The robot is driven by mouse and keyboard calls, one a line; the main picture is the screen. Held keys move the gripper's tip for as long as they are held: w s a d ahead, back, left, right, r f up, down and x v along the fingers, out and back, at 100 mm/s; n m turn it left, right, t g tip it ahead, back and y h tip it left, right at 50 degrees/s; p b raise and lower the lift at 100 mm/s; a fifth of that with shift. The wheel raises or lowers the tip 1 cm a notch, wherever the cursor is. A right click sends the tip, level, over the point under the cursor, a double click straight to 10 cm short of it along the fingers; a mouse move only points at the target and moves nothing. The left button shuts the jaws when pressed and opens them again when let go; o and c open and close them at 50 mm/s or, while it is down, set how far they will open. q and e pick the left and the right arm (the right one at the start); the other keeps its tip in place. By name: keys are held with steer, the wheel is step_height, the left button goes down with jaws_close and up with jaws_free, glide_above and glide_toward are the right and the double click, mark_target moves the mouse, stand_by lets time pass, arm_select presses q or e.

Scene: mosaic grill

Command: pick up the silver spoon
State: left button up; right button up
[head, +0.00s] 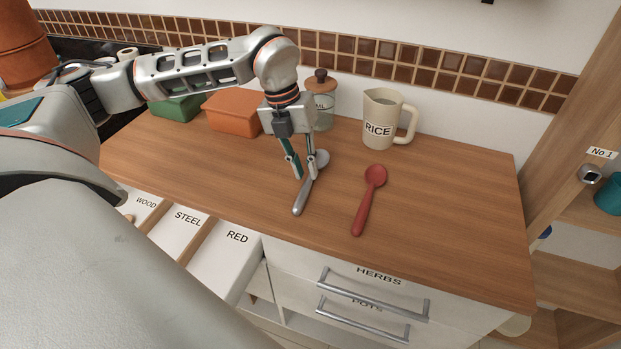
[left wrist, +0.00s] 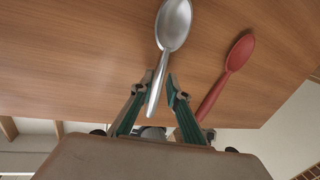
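The silver spoon (head: 303,196) lies on the wooden counter, its bowl toward the back and its handle toward the front edge. My left gripper (head: 305,177) is above it, pointing down, with its fingers apart. In the left wrist view the spoon (left wrist: 173,28) has its handle running between the two open fingertips of the left gripper (left wrist: 161,82). I see a gap between each finger and the handle. Whether the fingertips reach down to the counter is hard to tell. My right gripper is not in view.
A red spoon (head: 370,194) lies to the right of the silver one. A RICE jug (head: 382,122), a glass jar (head: 321,98), an orange box (head: 232,112) and a green box (head: 177,107) stand at the back. The counter's right part is clear. Labelled bins (head: 225,258) sit below the front edge.

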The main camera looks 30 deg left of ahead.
arm_select(q)
steer(key=shift+x, duration=1.15)
jaws_close()
steer(key=shift+r, duration=0.15)
